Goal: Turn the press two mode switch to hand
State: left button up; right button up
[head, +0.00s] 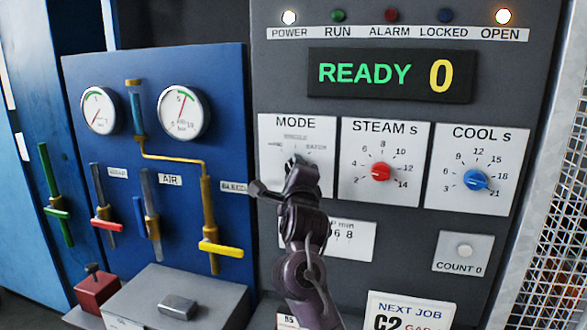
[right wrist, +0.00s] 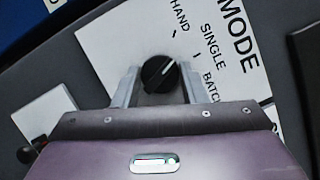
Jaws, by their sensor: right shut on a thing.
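The mode switch (right wrist: 160,73) is a round black knob with a white pointer line on a white MODE plate (head: 267,128). In the head view my right gripper (head: 298,165) covers most of the knob and part of the plate's lower half. My left gripper is in neither view.
The steam dial (head: 380,172) and cool dial (head: 476,179) sit to the right of the mode plate. A display (head: 392,75) above reads READY 0. Gauges and coloured valve handles are on the blue panel (head: 225,100) at left. A grey box (head: 165,285) juts out below.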

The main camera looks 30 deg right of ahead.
jog(key=shift+n+g+y+p, duration=0.5)
jog(key=shift+n+g+p, duration=0.2)
jog(key=shift+n+p, duration=1.4)
jog(key=o, duration=1)
jog(key=shift+c, duration=0.2)
